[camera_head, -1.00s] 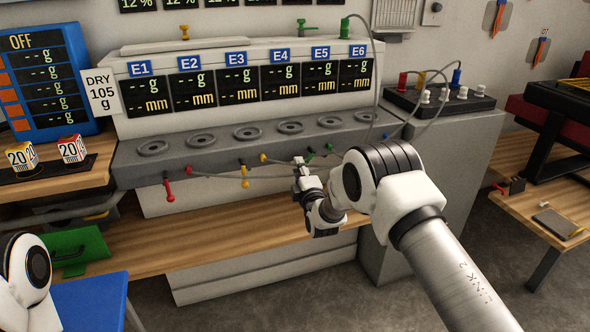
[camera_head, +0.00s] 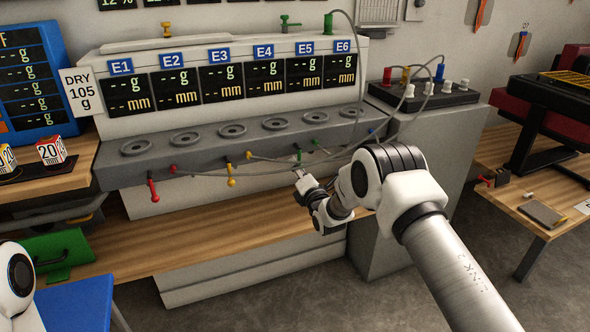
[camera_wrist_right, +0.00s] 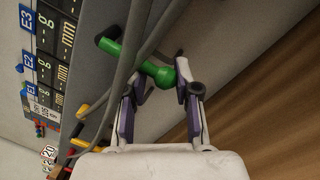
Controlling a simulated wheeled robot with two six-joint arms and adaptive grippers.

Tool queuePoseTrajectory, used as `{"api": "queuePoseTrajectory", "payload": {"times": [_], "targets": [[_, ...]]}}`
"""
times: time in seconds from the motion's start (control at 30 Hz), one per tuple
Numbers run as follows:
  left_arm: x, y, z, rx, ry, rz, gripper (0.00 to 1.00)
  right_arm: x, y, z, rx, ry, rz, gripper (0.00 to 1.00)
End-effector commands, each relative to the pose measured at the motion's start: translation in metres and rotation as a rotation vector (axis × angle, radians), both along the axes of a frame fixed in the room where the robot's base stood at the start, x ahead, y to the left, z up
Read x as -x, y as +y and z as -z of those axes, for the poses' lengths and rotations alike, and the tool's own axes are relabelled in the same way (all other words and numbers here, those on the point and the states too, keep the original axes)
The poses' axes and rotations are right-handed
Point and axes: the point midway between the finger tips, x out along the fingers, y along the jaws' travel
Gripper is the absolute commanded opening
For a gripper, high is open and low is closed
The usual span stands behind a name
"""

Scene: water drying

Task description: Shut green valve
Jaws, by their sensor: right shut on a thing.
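The green valve (camera_wrist_right: 158,72) shows large in the right wrist view, with a bar and a rounded end. My right gripper (camera_wrist_right: 163,82) is shut on its rounded end, with a finger on each side. In the head view my right gripper (camera_head: 298,166) is at the front of the grey bench, under a small green part (camera_head: 300,153), and hides some of the valve. Another small green part (camera_head: 316,142) shows to the right. My left gripper is out of view.
A red tap (camera_head: 153,190) and a yellow tap (camera_head: 231,181) hang left of my right gripper. Grey hoses (camera_wrist_right: 128,65) pass close to the green valve. A separate green fitting (camera_head: 290,21) stands on top of the unit.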

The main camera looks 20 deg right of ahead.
Motion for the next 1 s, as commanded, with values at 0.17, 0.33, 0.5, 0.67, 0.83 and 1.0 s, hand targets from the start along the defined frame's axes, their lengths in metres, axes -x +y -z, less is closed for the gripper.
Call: {"api": "queuePoseTrajectory", "payload": {"times": [0.17, 0.33, 0.5, 0.67, 0.83, 1.0], "targets": [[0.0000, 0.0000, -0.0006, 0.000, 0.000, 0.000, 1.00, -0.0015, -0.0065, -0.0074, 0.004, -0.015, 0.011, 0.00], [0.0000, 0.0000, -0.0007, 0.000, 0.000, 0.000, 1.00, -0.0019, -0.0067, -0.0090, 0.004, -0.017, 0.012, 0.00], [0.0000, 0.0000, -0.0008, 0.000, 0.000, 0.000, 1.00, -0.0023, -0.0067, -0.0103, 0.003, -0.020, 0.012, 0.55], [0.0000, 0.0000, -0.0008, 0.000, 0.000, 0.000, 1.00, -0.0020, -0.0055, -0.0091, 0.004, -0.019, 0.010, 0.61], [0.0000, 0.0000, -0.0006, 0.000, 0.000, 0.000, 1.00, -0.0015, -0.0043, -0.0069, 0.005, -0.013, 0.008, 0.61], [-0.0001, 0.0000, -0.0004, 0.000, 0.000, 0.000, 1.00, -0.0003, -0.0032, -0.0048, 0.006, -0.010, 0.005, 0.61]]}}
